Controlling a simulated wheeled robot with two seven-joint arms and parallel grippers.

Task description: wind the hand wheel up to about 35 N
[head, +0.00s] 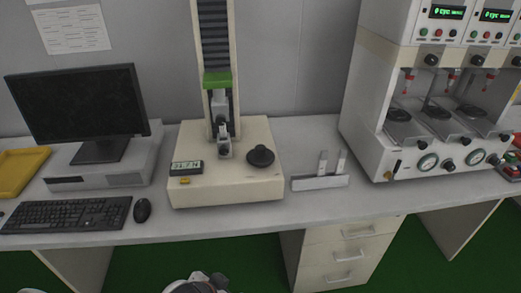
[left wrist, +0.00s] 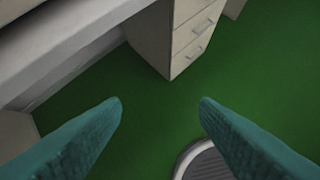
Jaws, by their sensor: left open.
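The force tester (head: 225,188) has a cream base with a tall dark column and stands on the bench. Its hand wheel (head: 260,156) is black and round, with a small knob, and lies on the right of the base top. The small display (head: 186,167) at the front left shows a reading in N, seemingly in the thirties; the digits are too small to be sure. A grey clamp (head: 224,140) stands below the green crosshead (head: 217,79). My left gripper (left wrist: 161,101) is open and empty above the green floor, away from the wheel. My right gripper is not in view.
A monitor (head: 75,105), keyboard (head: 66,214) and mouse (head: 142,210) are left of the tester. A metal bracket (head: 320,182) lies to its right, before a large multi-station machine (head: 390,140). Drawers (head: 345,254) are under the bench. The front bench strip is clear.

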